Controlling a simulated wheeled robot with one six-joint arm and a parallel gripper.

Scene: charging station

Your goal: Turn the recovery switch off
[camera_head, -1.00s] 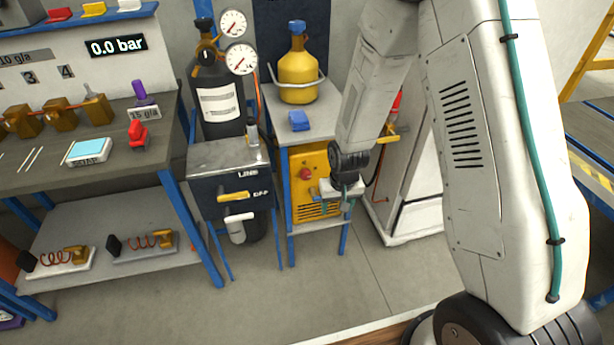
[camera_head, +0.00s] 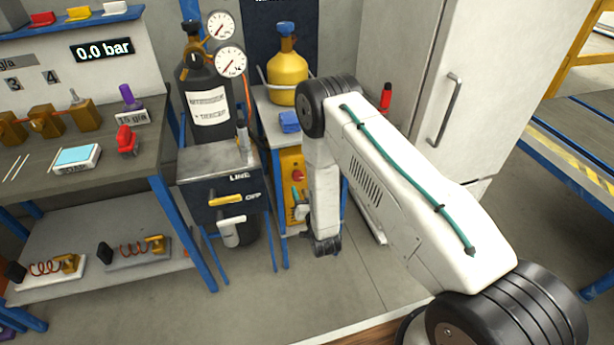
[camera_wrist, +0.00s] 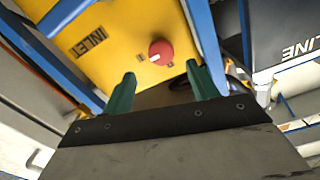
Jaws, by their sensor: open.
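The yellow recovery unit (camera_head: 291,160) sits on the lower shelf of a blue-framed stand and carries a round red switch knob (camera_head: 298,175). In the wrist view the red knob (camera_wrist: 161,52) is on the yellow panel with an "INLET" label to its left. Small marks beside the knob are too small to read. My gripper (camera_wrist: 161,75) is open, with its two green fingers apart and nothing between them. The knob shows just beyond the gap between the fingertips, apparently not touched. In the head view my gripper (camera_head: 298,202) is low in front of the unit, partly hidden by my arm.
Left of the unit stands a dark cabinet (camera_head: 222,190) labelled "LINE" and "OFF" with a yellow handle (camera_head: 226,199). A yellow cylinder (camera_head: 287,72) and a blue item (camera_head: 289,122) stand above the unit. A white cabinet (camera_head: 425,70) is to the right.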

